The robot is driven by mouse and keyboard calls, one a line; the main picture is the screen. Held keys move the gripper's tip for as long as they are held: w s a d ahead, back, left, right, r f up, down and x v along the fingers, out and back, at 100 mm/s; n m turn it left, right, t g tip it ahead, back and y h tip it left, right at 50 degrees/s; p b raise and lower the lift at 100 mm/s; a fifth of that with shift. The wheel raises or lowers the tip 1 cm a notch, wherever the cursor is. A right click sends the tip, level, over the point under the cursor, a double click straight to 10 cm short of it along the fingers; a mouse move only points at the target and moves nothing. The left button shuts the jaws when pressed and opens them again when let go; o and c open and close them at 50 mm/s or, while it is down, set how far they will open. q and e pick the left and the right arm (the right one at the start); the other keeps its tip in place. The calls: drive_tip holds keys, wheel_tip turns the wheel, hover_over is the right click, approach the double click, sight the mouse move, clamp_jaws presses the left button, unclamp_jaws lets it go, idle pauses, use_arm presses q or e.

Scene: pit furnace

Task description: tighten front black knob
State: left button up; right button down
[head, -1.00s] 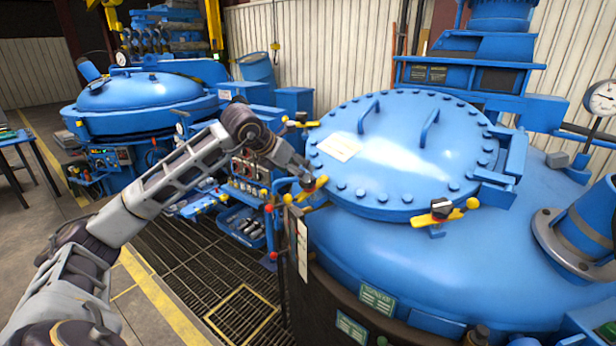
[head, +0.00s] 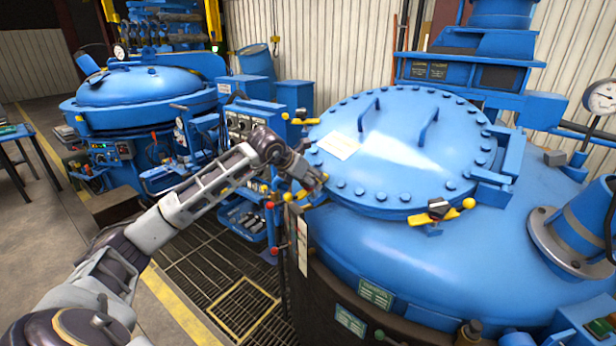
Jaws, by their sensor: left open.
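The large blue furnace lid (head: 395,150) is round, bolted and closed. A black knob (head: 438,208) with a yellow bar handle sits on its front rim. My left gripper (head: 319,181) is at the lid's left edge, over another yellow clamp handle (head: 303,195), whose middle it mostly hides. The gripper is open; whether its fingers touch that clamp cannot be told. It is well left of the front black knob. My right gripper is out of view.
A third yellow clamp (head: 304,121) sits at the lid's back left. Two blue handles stand on the lid. A control panel (head: 240,128) is behind my left arm. A second blue furnace (head: 140,95) stands at the far left. Floor grating (head: 240,308) lies below.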

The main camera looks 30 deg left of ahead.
use_arm(q)
drive_tip(key=shift+c, duration=0.6)
drive_tip(key=c, duration=0.9)
